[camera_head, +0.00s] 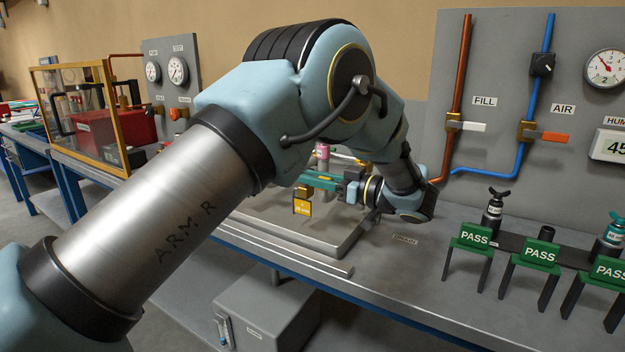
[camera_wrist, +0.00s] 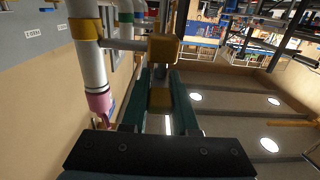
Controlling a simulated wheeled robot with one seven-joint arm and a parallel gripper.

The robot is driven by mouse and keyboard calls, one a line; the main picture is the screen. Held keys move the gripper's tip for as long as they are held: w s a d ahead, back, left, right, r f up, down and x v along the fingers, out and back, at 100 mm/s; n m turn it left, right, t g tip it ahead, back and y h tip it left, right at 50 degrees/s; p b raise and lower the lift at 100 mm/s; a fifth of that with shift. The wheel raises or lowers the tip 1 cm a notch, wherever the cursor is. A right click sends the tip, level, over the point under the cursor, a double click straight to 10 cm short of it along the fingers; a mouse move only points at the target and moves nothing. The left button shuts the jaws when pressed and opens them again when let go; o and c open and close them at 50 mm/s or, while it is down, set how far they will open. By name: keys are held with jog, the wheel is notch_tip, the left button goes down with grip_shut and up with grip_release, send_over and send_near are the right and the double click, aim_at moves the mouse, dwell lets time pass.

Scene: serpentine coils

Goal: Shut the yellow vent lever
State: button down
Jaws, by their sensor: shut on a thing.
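My gripper (camera_head: 312,181) reaches left over the grey tray on the bench, its teal fingers level. In the wrist view its two fingers (camera_wrist: 162,76) are closed on a small yellow piece (camera_wrist: 160,98), which looks like the yellow vent lever. A brass-yellow block (camera_wrist: 164,50) on a side pipe stands just beyond the fingertips. A white pipe with a pink collar (camera_wrist: 98,101) runs beside the fingers on the left; the pink part also shows in the head view (camera_head: 322,152). A yellow tag (camera_head: 302,207) hangs below the fingertips. My arm hides much of the setup.
The grey tray (camera_head: 322,258) lies under my gripper. Green PASS stands (camera_head: 474,237) are at the right of the bench. A panel behind carries the FILL lever (camera_head: 472,127), the AIR lever (camera_head: 552,137) and a gauge (camera_head: 606,68). A yellow-framed clear case (camera_head: 112,110) is at left.

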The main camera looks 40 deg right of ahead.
jog(key=shift+r, duration=0.15)
jog(key=c, duration=0.7)
grip_release()
notch_tip(320, 180, up, 10)
jog(key=shift+f+b, duration=0.1)
jog(key=shift+b, duration=1.05)
